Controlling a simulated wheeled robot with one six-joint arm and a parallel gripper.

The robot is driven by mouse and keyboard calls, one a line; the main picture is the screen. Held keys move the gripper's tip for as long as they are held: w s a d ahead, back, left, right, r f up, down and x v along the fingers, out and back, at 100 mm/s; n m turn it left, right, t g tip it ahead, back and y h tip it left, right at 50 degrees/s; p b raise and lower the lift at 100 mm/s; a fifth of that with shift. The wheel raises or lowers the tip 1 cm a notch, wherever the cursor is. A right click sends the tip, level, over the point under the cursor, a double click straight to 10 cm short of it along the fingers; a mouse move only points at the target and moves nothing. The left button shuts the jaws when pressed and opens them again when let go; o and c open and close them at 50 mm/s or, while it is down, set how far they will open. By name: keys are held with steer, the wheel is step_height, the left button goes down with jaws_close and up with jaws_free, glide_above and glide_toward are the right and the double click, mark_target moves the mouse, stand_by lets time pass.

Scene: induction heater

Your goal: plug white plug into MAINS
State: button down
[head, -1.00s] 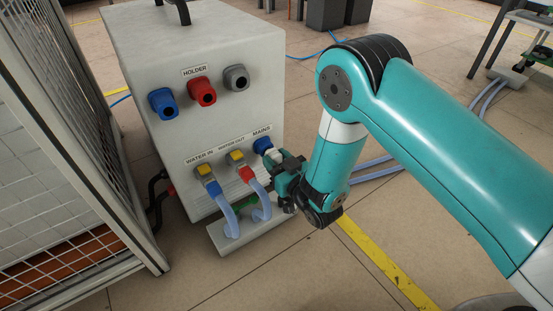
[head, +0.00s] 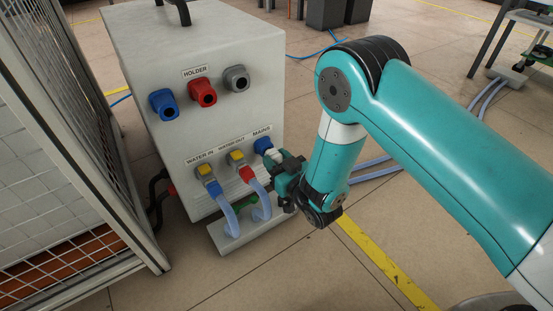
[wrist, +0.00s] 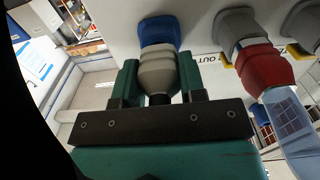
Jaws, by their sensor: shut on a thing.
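The white plug (wrist: 158,72) is between the two fingers of my gripper (wrist: 158,88) in the wrist view. Its front end meets the blue MAINS socket (wrist: 158,32), and no gap shows between them. How deep it sits cannot be told. In the head view the blue MAINS socket (head: 263,145) is at the right of the lower row on the white heater box (head: 225,115). My gripper (head: 278,164) reaches it from the right and is shut on the white plug (head: 273,154), which is mostly hidden there.
The WATER OUT connector with its red collar (head: 247,174) and hose is close left of my gripper. The WATER IN connector with its blue collar (head: 214,188) is further left. A mesh cage (head: 75,130) stands at the left.

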steer(key=shift+w+a, duration=0.3)
steer(key=shift+w, duration=0.15)
stand_by(0.3)
steer(key=c, duration=0.6)
jaws_free()
steer(key=shift+s, duration=0.1)
